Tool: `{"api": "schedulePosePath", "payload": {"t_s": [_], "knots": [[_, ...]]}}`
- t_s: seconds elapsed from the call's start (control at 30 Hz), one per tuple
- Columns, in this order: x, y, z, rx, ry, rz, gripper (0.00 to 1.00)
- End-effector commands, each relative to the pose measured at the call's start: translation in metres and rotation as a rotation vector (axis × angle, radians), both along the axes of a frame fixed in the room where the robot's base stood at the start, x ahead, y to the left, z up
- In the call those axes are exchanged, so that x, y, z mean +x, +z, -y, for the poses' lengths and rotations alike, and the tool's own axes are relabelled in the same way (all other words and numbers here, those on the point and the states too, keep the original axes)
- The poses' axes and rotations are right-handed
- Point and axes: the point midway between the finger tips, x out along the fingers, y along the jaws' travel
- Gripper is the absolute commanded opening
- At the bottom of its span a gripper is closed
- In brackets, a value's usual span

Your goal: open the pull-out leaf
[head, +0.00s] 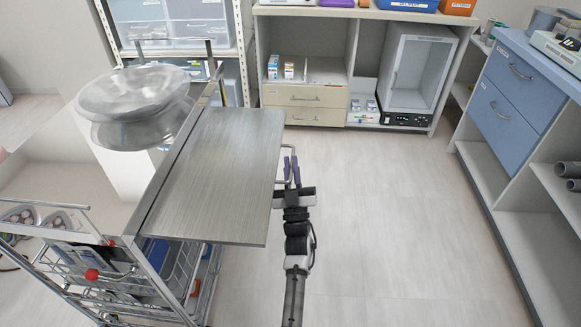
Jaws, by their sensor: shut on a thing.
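The pull-out leaf (222,168) is a brushed metal panel on the right side of a wheeled cart (72,170). It sticks out level from the cart's side over the floor. A thin metal loop handle (282,148) is at the leaf's right edge, toward the far end. My gripper (291,168), with purple fingers, is at that edge and shut on the handle. My gripper partly hides the handle.
Two metal bowls (133,98) stand at the cart's far end. Blue drawers (510,92) stand at the right, and a cabinet with cream drawers (304,96) at the back. The floor (400,230) right of my arm is clear.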

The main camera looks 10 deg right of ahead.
Motion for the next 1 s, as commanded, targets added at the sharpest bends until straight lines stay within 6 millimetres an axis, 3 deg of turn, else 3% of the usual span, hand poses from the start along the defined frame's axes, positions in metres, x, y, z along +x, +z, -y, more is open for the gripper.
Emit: {"api": "schedulePosePath", "payload": {"t_s": [0.03, 0.07, 0.13, 0.53, 1.0], "knots": [[0.000, -0.001, 0.000, 0.000, -0.001, -0.001, 0.00], [0.000, -0.001, 0.000, 0.000, -0.001, -0.001, 0.10], [0.000, -0.001, 0.000, 0.000, -0.001, -0.001, 0.18], [-0.007, -0.010, -0.001, 0.000, -0.001, -0.003, 0.18], [-0.078, -0.078, -0.008, -0.001, -0.002, -0.003, 0.18]]}}
